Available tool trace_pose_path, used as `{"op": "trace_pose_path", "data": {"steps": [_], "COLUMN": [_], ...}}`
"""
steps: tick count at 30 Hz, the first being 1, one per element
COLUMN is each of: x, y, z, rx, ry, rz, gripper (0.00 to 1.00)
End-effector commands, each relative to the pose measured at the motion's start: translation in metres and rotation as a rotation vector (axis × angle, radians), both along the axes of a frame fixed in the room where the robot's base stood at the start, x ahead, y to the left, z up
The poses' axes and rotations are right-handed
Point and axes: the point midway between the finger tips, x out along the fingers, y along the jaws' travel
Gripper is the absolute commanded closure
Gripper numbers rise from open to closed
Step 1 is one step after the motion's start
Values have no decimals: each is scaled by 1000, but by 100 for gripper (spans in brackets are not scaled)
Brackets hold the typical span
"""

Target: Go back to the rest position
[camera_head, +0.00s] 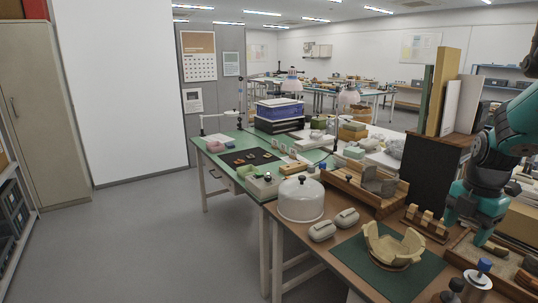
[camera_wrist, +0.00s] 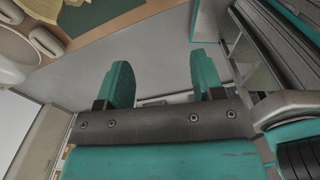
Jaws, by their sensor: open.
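My gripper (camera_wrist: 163,75) shows in the wrist view with its two teal fingers well apart and nothing between them. Grey floor shows beyond the fingers. In the head view my teal arm comes in at the right edge, above the right part of the brown worktable (camera_head: 338,225); its jaws cannot be made out clearly there. A partly assembled tan pottery vessel (camera_head: 393,246) stands on a dark green mat (camera_head: 415,279), to the left of my arm and apart from it. The mat's corner (camera_wrist: 88,14) also shows at the upper left of the wrist view.
A clear dome (camera_head: 300,199) and two grey rounded pieces (camera_head: 334,225) stand left of the mat. A wooden rack (camera_head: 426,224), a blue-topped jar (camera_head: 479,279) and trays crowd the right. A green table (camera_head: 226,158) adjoins behind. The floor (camera_head: 150,235) at left is clear.

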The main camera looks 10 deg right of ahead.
Motion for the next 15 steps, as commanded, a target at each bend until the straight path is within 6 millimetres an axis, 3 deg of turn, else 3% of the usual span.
{"op": "trace_pose_path", "data": {"steps": [4,8,11,15], "x": [7,-5,-27,-71], "y": [83,161,216,281], "z": [25,44,56,68], "rx": [54,133,194,270], "ry": [-40,-43,-18,52], "rz": [-180,-387,-545,-760], "gripper": [39,39,39,39]}}
